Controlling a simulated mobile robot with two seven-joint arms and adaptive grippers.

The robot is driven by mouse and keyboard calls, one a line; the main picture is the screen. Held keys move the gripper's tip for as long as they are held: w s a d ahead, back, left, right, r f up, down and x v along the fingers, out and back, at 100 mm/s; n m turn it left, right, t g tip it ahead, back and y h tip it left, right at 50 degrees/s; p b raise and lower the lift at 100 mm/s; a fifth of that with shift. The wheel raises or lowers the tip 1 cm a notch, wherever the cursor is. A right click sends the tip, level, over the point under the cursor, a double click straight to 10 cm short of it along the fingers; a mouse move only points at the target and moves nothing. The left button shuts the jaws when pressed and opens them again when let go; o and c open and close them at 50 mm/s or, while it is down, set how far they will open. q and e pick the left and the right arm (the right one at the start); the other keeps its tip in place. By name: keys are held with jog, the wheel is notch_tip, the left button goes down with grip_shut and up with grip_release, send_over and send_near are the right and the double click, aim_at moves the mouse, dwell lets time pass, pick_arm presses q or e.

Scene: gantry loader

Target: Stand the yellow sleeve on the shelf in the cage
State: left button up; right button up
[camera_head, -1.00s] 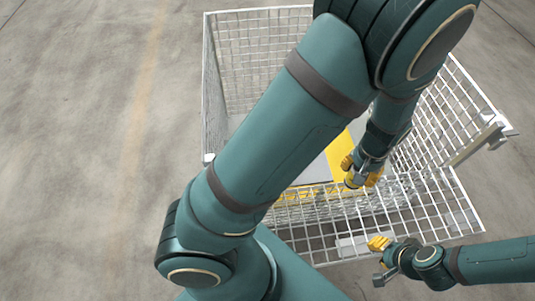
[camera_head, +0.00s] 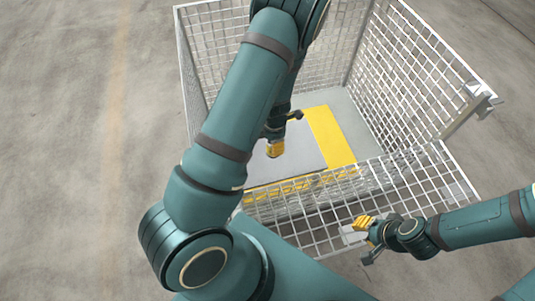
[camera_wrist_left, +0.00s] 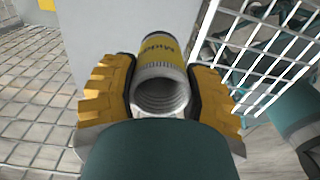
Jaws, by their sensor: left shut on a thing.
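My left gripper (camera_wrist_left: 162,100) is shut on the yellow sleeve (camera_wrist_left: 160,52). In the left wrist view the sleeve has dark lettering and a grey, hollow, ribbed end facing the camera. Its far end is against a grey surface; whether it touches cannot be told. In the head view my left gripper (camera_head: 275,149) is inside the cage (camera_head: 415,75), over the grey shelf (camera_head: 350,115) and left of its yellow strip. The sleeve is hard to tell from the yellow fingers there. My right gripper (camera_head: 362,224) is at the cage's front, its finger opening unclear.
The cage has wire mesh walls, with a lower front mesh panel (camera_head: 310,220) between my base and the shelf. A metal latch (camera_head: 482,102) sticks out at the right corner. The shelf's right part and yellow strip (camera_head: 330,135) look clear.

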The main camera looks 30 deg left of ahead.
pick_arm(q)
jog(key=shift+n, duration=0.3)
jog(key=f, duration=0.1)
jog(key=f+b, duration=0.1)
jog(key=f, duration=0.1)
jog(key=f+b, duration=0.1)
jog(key=f, duration=0.1)
jog(key=shift+s+a+f, duration=0.1)
jog(key=shift+a+f, duration=0.15)
jog(key=shift+f+b, duration=0.75)
jog(key=shift+f, duration=1.65)
jog(key=shift+f, duration=0.1)
jog(key=o, duration=1.3)
